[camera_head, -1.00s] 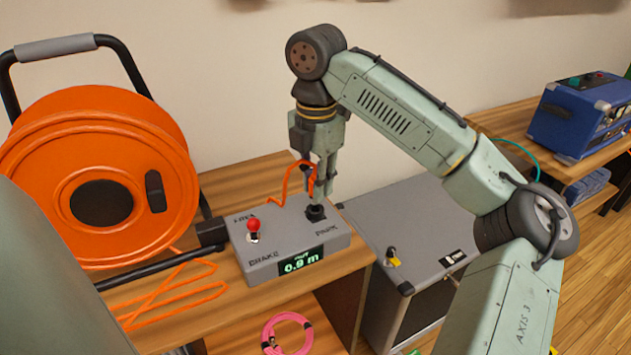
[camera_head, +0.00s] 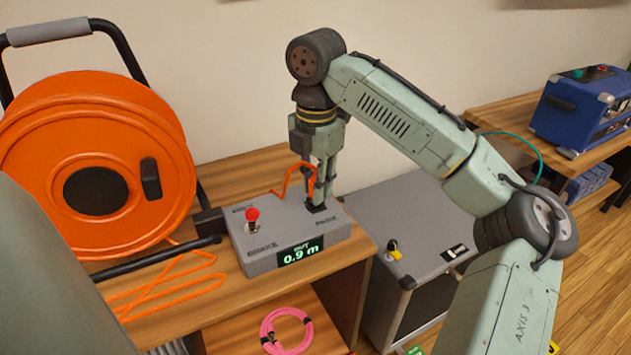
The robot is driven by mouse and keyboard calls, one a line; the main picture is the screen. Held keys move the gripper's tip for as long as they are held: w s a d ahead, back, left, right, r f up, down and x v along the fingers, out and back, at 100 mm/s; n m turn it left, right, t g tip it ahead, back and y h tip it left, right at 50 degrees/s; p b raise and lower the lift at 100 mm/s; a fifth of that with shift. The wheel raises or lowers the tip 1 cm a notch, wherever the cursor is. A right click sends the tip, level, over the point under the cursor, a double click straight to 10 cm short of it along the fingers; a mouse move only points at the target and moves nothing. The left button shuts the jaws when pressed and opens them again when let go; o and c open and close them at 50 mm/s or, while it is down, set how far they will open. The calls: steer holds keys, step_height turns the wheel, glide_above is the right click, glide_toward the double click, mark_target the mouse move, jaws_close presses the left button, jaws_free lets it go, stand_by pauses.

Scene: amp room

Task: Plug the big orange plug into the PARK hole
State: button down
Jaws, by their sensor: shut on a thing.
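The grey control box (camera_head: 265,262) stands on the wooden bench, with a red-topped lever (camera_head: 252,215) and a green display reading "OUT 0.9 m". My gripper (camera_head: 319,195) points down over the PARK end of the box, at its right rear. It is shut on the orange plug (camera_head: 310,184), which is mostly hidden by the fingers. The PARK hole is under the fingertips, where a dark piece (camera_head: 316,207) meets the box top. I cannot tell how deep the plug sits. An orange cable (camera_head: 287,180) loops from the plug to the left.
A large orange cable reel (camera_head: 150,125) stands at the left, its loose orange cable (camera_head: 165,285) lying on the bench (camera_head: 235,183). A grey flight case (camera_head: 400,215) stands to the right. A pink cable coil (camera_head: 264,335) lies on the lower shelf. A blue amp (camera_head: 575,125) stands far right.

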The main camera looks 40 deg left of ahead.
steer(key=c, duration=1.4)
jaws_free()
steer(key=shift+o, duration=0.2)
step_height(320, 180, up, 12)
